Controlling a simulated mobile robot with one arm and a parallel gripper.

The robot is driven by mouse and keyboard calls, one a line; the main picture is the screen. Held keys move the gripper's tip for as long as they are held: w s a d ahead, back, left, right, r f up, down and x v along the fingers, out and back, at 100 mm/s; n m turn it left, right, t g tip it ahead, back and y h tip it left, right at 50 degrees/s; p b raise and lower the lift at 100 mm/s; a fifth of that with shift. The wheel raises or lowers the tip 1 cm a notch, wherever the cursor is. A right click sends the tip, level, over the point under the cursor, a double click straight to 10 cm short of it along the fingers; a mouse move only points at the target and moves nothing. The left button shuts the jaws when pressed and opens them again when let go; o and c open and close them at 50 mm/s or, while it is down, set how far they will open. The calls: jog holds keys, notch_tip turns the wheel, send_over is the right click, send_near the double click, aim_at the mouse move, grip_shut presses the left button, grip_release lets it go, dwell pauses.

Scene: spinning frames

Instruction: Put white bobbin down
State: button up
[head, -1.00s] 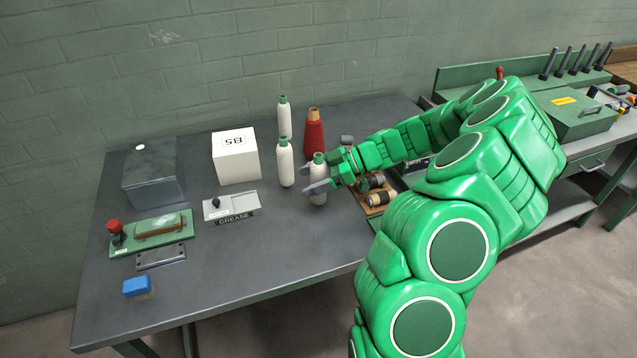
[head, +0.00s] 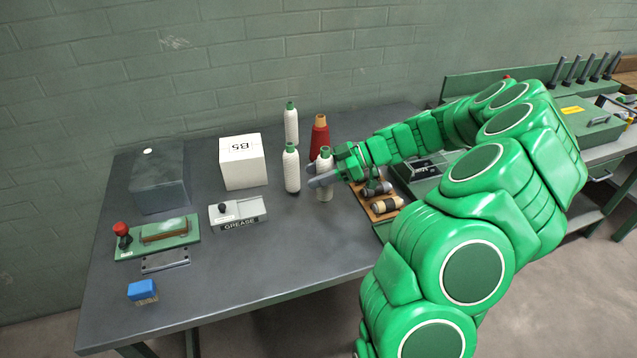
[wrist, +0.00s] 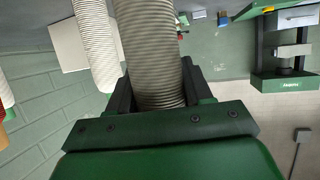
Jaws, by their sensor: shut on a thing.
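A white bobbin with a green top (head: 325,191) stands upright on the grey table, at the right end of a group of bobbins. My gripper (head: 322,178) is shut around it from the right. In the wrist view the ribbed white bobbin (wrist: 150,50) lies between my gripper's fingers (wrist: 155,95). Its base looks to be at or very near the table top; I cannot tell whether it touches. Two other white bobbins stand just to the left and behind, a near one (head: 291,170) and a far one (head: 291,124). A red bobbin (head: 319,138) stands behind the held one.
A white B5 box (head: 242,163), a grease box (head: 238,213), a grey bin (head: 160,185) and a blue-topped block (head: 143,291) are to the left. The table's front middle is clear.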

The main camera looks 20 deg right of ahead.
notch_tip(320, 180, up, 26)
jog(key=f, duration=0.1)
jog(key=w+a+m+t+h, duration=0.2)
jog(key=w+a+m+t, duration=0.15)
jog(key=a, duration=0.45)
jog(key=w+a+m+t+h, duration=0.25)
jog(key=w+a, duration=0.25)
jog(key=a, duration=0.3)
jog(key=shift+m+t+y, duration=0.3)
jog(key=shift+t+y, duration=0.1)
jog(key=shift+y, duration=0.05)
jog(key=shift+w+a+f, duration=0.25)
jog(key=shift+w+f, duration=2.15)
jog(key=shift+f, duration=0.55)
jog(key=shift+w+a+f, duration=0.3)
jog(key=shift+w+f, duration=2.05)
jog(key=shift+f, duration=0.55)
jog(key=shift+w+a+f, duration=0.25)
jog(key=shift+w+f, duration=2.15)
jog(key=shift+f, duration=0.55)
jog(key=shift+f, duration=0.15)
jog(key=o, duration=1.1)
